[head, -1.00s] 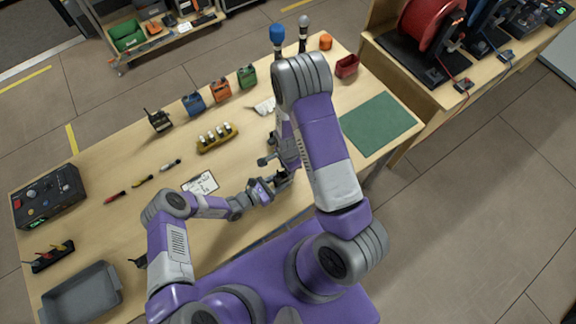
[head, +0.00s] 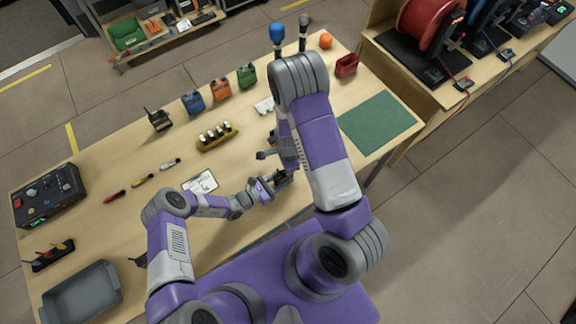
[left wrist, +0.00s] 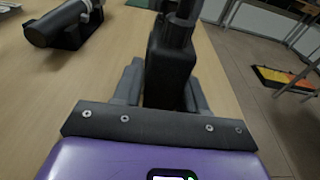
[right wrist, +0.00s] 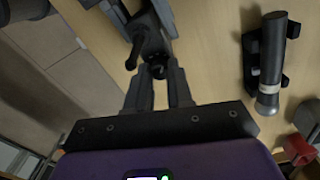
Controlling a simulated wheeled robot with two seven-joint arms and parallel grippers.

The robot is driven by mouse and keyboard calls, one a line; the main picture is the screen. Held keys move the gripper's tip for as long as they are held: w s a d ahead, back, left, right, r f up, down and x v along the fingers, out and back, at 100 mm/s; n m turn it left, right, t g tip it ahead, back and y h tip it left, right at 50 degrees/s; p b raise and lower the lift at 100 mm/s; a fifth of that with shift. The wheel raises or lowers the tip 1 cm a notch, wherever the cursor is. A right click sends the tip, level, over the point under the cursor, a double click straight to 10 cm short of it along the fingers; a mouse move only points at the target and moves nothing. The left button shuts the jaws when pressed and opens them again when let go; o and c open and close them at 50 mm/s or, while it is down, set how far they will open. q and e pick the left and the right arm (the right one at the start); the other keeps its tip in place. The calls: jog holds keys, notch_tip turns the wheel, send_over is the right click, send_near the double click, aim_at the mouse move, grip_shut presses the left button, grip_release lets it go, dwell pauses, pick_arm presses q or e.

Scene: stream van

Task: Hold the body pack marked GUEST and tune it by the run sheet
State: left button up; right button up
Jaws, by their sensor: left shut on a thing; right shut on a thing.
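My left gripper (head: 283,180) is near the front edge of the table, with its arm coming in from the left. It is shut on a black body pack, which stands up between its fingers in the left wrist view (left wrist: 170,72). Any marking on the pack is not readable. My right gripper (right wrist: 158,88) is shut on a small dark part close to the left gripper. I cannot tell exactly which part. My right arm hides most of this in the head view. The white sheet (head: 200,182) lies left of the grippers, its writing too small to read.
Black (head: 159,120), blue (head: 193,102), orange (head: 221,90) and green (head: 247,76) packs stand along the far side. A yellow holder (head: 216,137) has several cells. A dark cylinder in a cradle (right wrist: 268,62) lies nearby. A grey tray (head: 83,294) and control box (head: 48,196) are at left.

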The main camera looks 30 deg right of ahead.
jog(key=shift+n, duration=1.3)
jog(key=n, duration=0.2)
jog(key=shift+n, duration=0.4)
jog(key=o, duration=0.6)
jog(key=shift+r, duration=3)
